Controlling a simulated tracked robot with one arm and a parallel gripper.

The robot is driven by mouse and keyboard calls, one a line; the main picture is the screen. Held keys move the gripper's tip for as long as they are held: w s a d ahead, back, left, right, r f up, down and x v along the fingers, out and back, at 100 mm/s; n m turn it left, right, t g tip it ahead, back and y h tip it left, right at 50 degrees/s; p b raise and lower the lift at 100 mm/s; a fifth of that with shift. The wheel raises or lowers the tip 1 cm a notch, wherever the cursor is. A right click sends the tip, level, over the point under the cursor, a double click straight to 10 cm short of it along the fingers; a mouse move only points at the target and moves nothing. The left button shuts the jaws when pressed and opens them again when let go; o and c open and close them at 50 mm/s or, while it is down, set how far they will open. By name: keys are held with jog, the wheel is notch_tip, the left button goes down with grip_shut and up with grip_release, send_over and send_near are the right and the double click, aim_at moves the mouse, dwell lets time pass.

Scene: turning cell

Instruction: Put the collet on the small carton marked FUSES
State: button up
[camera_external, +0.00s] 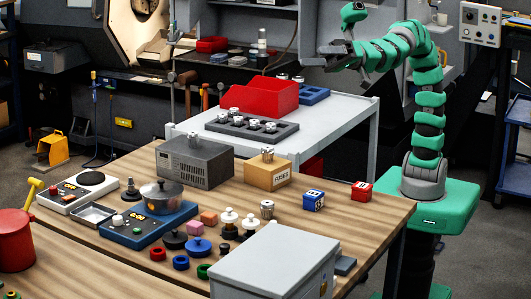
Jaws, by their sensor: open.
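The small carton marked FUSES (268,174) is a tan box on the wooden table, with a silver collet-like piece (267,153) standing upright on its top. A similar silver piece (267,209) stands on the table in front of it, and another (193,138) is on the grey radio-like box. Several more stand in a dark rack (251,129) on the white side table. I cannot tell which one the task means. My gripper (321,56) is open above and behind the side table, apart from the carton; nothing shows between its fingers.
A red bin (258,97) and blue tray (314,94) stand on the side table (345,112). The wooden table holds a grey radio-like box (194,163), blue cube (313,200), red cube (361,191), a pot (161,194) and a large grey box (275,262). Small knobs and rings crowd its middle.

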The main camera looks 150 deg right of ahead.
jog(key=s+a+r+n+t+y, duration=0.2)
jog(key=a+r+n+y, duration=0.35)
jog(key=a+r, duration=0.2)
jog(key=s+a+f+n+g+y, duration=0.1)
jog(key=s+a+n+g, duration=0.3)
jog(key=s, duration=0.6)
jog(key=shift+s+a+f+n+y, duration=0.15)
jog(key=shift+s+a+n+y, duration=0.3)
jog(key=shift+a+n, duration=0.55)
